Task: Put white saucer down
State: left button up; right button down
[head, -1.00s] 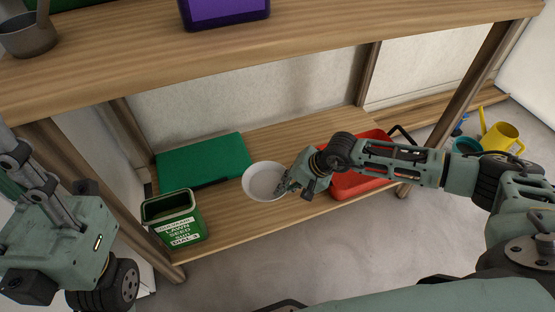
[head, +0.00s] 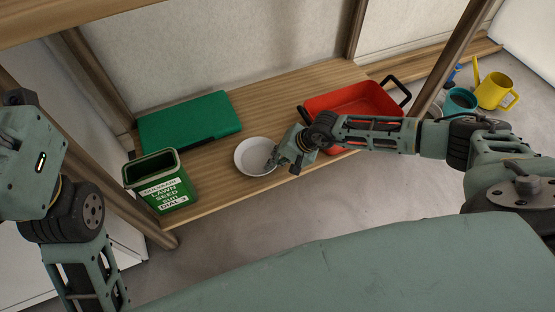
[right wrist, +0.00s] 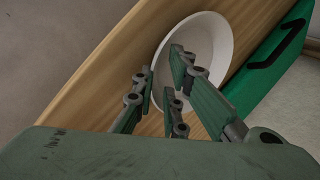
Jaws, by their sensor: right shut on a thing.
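The white saucer (head: 251,157) is a shallow round dish at the front part of the lower wooden shelf, between a green case and a red tray. My right gripper (head: 277,160) reaches in from the right and is shut on the saucer's right rim. In the right wrist view, the fingers (right wrist: 163,85) are at the near rim of the saucer (right wrist: 212,40), which looks slightly tilted there. I cannot tell whether its underside touches the shelf. My left arm shows at the left edge, but its gripper is out of view.
A green case (head: 190,122) lies behind and left of the saucer. A green seed bin (head: 160,182) stands at the shelf's left front. A red tray (head: 350,101) with black handles is at right. The shelf (head: 215,190) is bare around the saucer. Watering cans (head: 494,91) stand farther right.

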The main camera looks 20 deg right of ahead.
jog(key=c, duration=1.8)
grip_release()
jog(key=shift+o, duration=0.2)
